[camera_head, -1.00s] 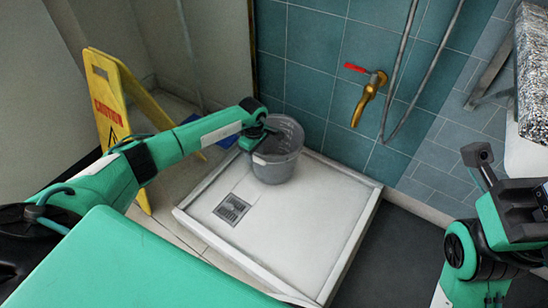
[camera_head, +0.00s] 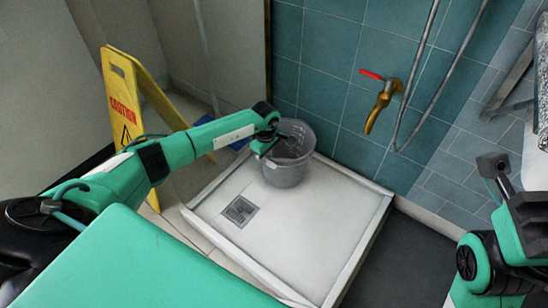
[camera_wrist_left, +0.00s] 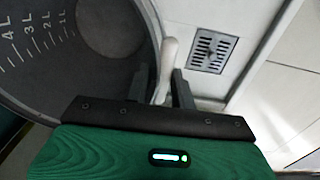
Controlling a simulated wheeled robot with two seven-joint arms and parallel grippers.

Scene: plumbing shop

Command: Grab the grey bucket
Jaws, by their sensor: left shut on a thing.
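The grey bucket (camera_head: 287,172) stands upright at the back of the white shower tray (camera_head: 300,232), near the teal tiled wall. It also fills the upper left of the left wrist view (camera_wrist_left: 100,30), with litre marks on its inner wall. My left gripper (camera_head: 268,148) is at the bucket's left rim. In the left wrist view my left gripper (camera_wrist_left: 166,88) has its fingers on either side of the bucket's rim and pale handle piece, shut on it. My right arm shows at the right edge, but its fingertips cannot be made out clearly.
A yellow caution sign (camera_head: 125,100) stands left behind my left arm. A brass tap with a red lever (camera_head: 380,100) and a grey hose (camera_head: 415,80) are on the wall. A drain grate (camera_head: 239,211) lies in the tray, whose front is clear.

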